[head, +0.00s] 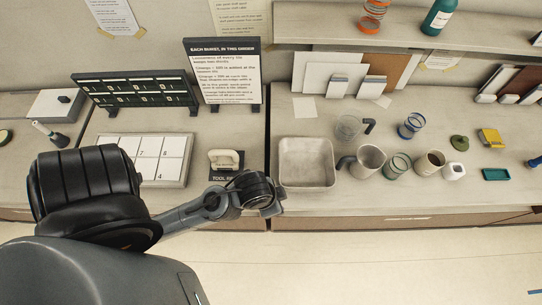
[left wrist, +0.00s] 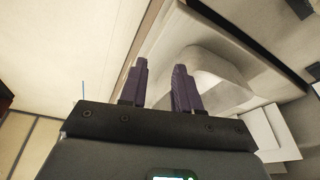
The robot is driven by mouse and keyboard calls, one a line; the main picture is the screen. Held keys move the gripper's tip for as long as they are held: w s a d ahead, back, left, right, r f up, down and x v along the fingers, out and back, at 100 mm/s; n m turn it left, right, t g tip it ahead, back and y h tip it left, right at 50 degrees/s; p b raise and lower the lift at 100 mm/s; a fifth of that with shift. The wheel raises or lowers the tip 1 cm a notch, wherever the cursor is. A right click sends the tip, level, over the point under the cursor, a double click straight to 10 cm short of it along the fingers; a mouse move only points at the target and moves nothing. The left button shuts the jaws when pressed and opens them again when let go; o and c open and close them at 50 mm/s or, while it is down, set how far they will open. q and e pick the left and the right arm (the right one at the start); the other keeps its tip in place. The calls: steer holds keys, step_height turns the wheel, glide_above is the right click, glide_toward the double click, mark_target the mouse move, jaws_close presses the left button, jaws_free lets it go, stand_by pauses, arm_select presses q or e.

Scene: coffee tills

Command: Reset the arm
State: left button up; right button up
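My left arm comes in from the left in the head view and reaches over the counter's front edge. Its dark wrist end is beside the tool-rest plate (head: 226,176), just left of the metal tray; the fingers cannot be made out there. In the left wrist view my left gripper (left wrist: 160,66) shows two purple fingers standing apart with nothing between them. A pale, rounded shape (left wrist: 215,65) lies beyond the fingers; I cannot tell which thing it is. A cream block-like tool (head: 226,159) sits on the tool-rest plate. My right gripper is not in view.
A metal tray (head: 306,163) is right of my wrist. A panel with numbered white squares (head: 172,160), a dark rack (head: 137,90) and a sign (head: 224,75) are on the left. The floor in front is clear.

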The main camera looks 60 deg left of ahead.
arm_select(q)
steer(key=shift+s+a+r+n, duration=0.4)
steer(key=shift+s+a, duration=0.1)
steer(key=shift+a, duration=0.15)
step_height(320, 180, up, 8)
steer(key=p, duration=0.8)
